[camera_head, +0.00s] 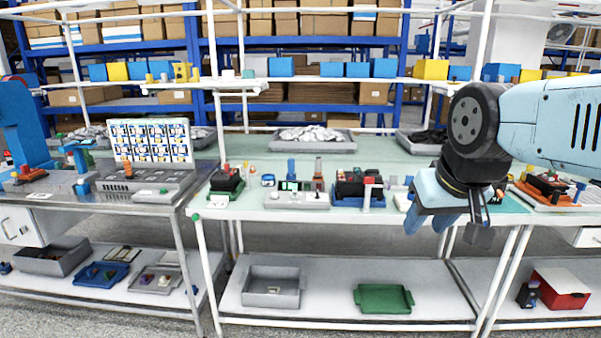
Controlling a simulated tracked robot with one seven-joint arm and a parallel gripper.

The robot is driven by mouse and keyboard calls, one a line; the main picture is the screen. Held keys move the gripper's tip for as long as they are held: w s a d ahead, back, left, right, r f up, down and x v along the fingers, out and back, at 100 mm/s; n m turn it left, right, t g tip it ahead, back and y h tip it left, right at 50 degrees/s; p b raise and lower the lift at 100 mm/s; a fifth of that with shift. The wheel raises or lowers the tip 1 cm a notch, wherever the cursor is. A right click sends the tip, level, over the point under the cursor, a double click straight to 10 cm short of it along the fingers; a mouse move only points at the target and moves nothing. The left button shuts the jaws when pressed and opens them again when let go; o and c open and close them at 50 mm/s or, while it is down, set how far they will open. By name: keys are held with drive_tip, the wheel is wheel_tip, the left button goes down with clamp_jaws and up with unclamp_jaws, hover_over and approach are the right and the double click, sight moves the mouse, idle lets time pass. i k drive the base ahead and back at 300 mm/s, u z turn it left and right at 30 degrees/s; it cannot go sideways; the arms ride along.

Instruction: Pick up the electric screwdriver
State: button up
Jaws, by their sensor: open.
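My gripper (449,224) hangs at the right of the head view, in front of the middle workbench (245,213). Its fingers point down and are apart, with nothing seen between them. I cannot pick out the electric screwdriver for certain at this size. Several small tools and parts stand along the bench's front edge, to the left of my gripper. Among them are a grey fixture (297,200) and a blue tray (347,202) with dark and red parts. My gripper and arm hide part of the bench at the right.
A grey bin (271,299) and a green tray (383,311) lie on the lower shelf. A red box (561,301) is at the lower right. A panel board (150,141) stands on the left bench. White posts rise from the benches. The middle bench's centre is mostly clear.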

sight(318, 160)
drive_tip(key=u, duration=0.6)
drive_tip(key=i, duration=1.9)
drive_tip(key=z, duration=0.8)
drive_tip(key=k, duration=0.85)
drive_tip(key=z, duration=0.15)
drive_tip(key=i, duration=0.9)
drive_tip(key=u, duration=0.1)
